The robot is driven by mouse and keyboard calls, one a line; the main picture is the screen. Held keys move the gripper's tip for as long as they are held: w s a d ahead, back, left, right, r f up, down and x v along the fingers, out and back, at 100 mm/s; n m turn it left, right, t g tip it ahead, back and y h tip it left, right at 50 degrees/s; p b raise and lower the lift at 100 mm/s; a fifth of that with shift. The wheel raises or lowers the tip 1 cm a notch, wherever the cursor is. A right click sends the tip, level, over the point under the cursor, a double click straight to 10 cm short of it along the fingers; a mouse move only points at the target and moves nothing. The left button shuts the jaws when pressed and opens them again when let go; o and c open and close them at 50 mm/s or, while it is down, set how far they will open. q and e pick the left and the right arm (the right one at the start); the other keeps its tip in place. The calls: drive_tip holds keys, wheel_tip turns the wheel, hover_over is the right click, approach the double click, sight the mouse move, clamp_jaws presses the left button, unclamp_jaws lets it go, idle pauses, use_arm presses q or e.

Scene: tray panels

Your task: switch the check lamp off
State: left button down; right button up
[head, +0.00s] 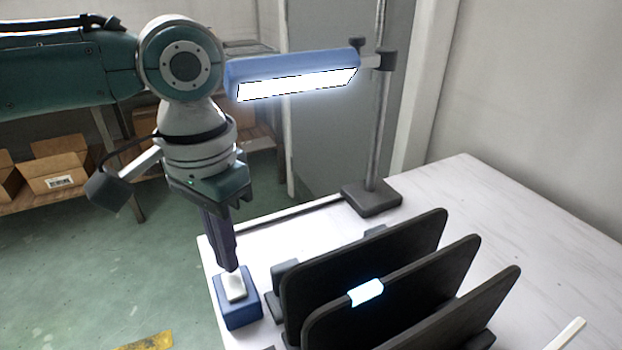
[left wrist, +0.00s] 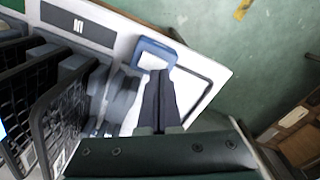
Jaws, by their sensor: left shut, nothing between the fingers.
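The check lamp is a blue bar lamp (head: 290,70) on a stand at the back of the table; its white underside glows, so it is lit. A blue switch box (head: 240,315) with a white rocker (head: 236,288) sits at the table's left edge. The box also shows in the left wrist view (left wrist: 145,45). My left gripper (head: 231,268) is shut and empty, pointing down with its tips at the far end of the rocker. In the left wrist view its fingers (left wrist: 159,75) cover part of the rocker. I cannot tell whether they touch it. My right gripper is out of view.
Several dark upright panels (head: 365,255) stand in a rack just right of the switch box. A bright light patch (head: 366,292) shows on one panel. The lamp's stand base (head: 371,198) is behind them.

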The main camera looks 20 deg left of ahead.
use_arm(q)
drive_tip(key=shift+f+b, duration=0.45)
drive_tip(key=shift+f, duration=0.55)
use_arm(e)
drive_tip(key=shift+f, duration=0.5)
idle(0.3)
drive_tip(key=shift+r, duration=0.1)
use_arm(q)
wheel_tip(320, 180, up, 7)
drive_tip(key=p, duration=0.9)
drive_tip(key=shift+r, duration=0.1)
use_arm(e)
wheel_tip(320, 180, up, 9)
